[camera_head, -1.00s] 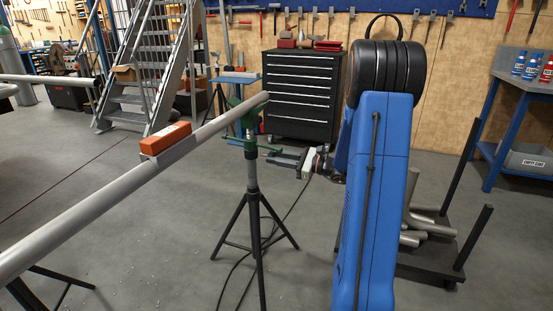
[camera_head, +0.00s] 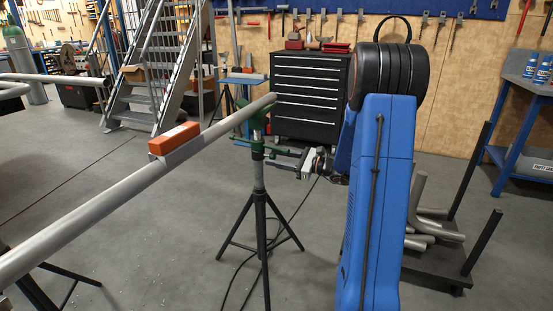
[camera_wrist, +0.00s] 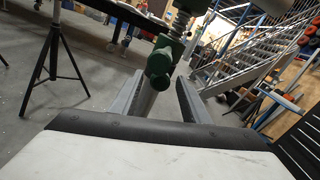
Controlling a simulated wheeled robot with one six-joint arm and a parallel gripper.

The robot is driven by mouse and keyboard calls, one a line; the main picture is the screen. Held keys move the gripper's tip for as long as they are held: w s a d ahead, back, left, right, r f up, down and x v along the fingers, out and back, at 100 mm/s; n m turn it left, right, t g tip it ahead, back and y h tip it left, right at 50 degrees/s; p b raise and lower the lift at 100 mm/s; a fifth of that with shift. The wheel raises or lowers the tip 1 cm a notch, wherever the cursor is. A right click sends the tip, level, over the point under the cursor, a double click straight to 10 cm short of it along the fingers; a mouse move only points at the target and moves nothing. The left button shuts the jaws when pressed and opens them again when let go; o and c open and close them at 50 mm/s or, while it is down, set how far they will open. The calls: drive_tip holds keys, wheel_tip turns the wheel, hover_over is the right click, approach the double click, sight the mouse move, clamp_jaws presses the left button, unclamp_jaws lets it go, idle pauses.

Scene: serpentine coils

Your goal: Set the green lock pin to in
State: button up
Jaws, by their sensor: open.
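The green lock pin (camera_head: 271,149) sticks out sideways from the green head of a black tripod pipe stand (camera_head: 259,180). In the wrist view its round dark green end (camera_wrist: 159,66) faces me, between my two fingers. My gripper (camera_head: 280,158) is at the right side of the stand head, level with the pin. It is open, with one finger on each side of the pin in the wrist view (camera_wrist: 158,88). I cannot tell whether a finger touches the pin. How far the pin sits in its hole is hidden behind its end.
A long grey pipe (camera_head: 110,199) rests on the stand and runs to the lower left, with an orange block (camera_head: 174,138) on it. A black drawer cabinet (camera_head: 308,95) stands behind. A cart with pipe pieces (camera_head: 432,262) is at right. A cable lies on the floor.

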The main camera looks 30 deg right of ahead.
drive_tip(key=v, duration=1.7)
drive_tip(key=shift+s+d, duration=0.1)
drive_tip(key=s+a+n+g, duration=0.5)
drive_tip(key=a+n, duration=0.1)
drive_tip(key=a, duration=0.7)
drive_tip(key=s+a+n+g, duration=0.4)
drive_tip(key=a+n+g, duration=0.1)
drive_tip(key=a, duration=0.7)
drive_tip(key=s+a+n+h, duration=0.2)
drive_tip(key=s+n+h, duration=0.3)
drive_tip(key=s+n, duration=0.2)
drive_tip(key=s+a+r+n+h, duration=0.1)
drive_tip(key=s+n+h, duration=0.5)
drive_tip(key=s, duration=0.5)
drive_tip(key=shift+a+n+t, duration=0.3)
drive_tip(key=shift+a+n, duration=0.05)
drive_tip(key=shift+n, duration=0.35)
drive_tip(key=shift+w, duration=0.1)
